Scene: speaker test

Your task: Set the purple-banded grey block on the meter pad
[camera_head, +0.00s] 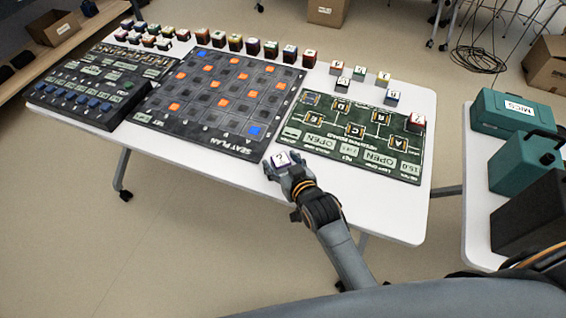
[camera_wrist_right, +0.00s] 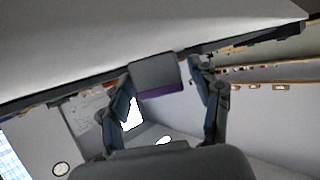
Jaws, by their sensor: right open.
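The purple-banded grey block (camera_head: 281,159) sits near the front edge of the white table, with a white, marked top. In the right wrist view the grey block (camera_wrist_right: 154,73) shows its purple band and lies between the two fingers. My right gripper (camera_head: 284,168) is open around the block; a gap shows beside the finger on the right in the wrist view (camera_wrist_right: 165,78). The dark green circuit board (camera_head: 357,137) lies right of the gripper, with lettered boxes and pale readouts. I cannot tell which marking is the meter pad. My left gripper is not in view.
A seat-plan board (camera_head: 219,100) with orange squares lies left of the gripper, and a dark console (camera_head: 88,92) beyond it. Several blocks stand along the back, and a red-banded block (camera_head: 417,122) is on the circuit board's right edge.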

